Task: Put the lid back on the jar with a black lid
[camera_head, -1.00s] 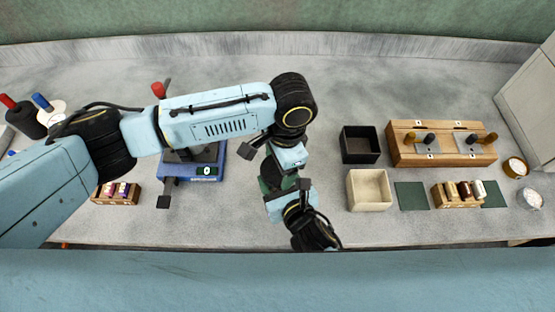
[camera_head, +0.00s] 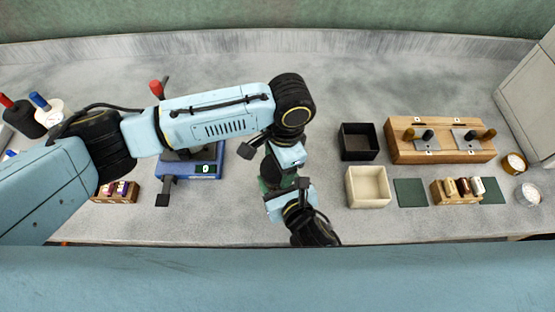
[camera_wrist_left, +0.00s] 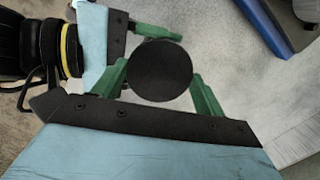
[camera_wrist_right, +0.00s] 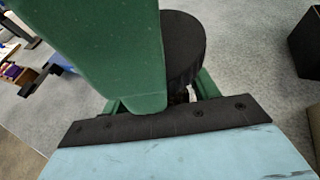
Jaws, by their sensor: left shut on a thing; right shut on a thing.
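A round black lid (camera_wrist_left: 162,70) sits between the green fingers of my left gripper (camera_wrist_left: 160,88), which is shut on it. In the right wrist view the lid (camera_wrist_right: 184,45) shows from the side, partly behind a large green finger of my left gripper. My right gripper (camera_wrist_right: 163,98) is shut just below the lid, on what seems to be the jar; its body is almost wholly hidden. In the head view the two grippers meet left of the pale box, over the counter. I cannot tell whether the lid touches the jar.
A blue device (camera_head: 200,172) stands left of the grippers. A black box (camera_head: 359,143), a pale box (camera_head: 369,188), a wooden block (camera_head: 404,151) and a small spool rack (camera_head: 441,195) stand to the right. Two round containers (camera_head: 515,163) (camera_head: 528,195) are at far right. The back counter is clear.

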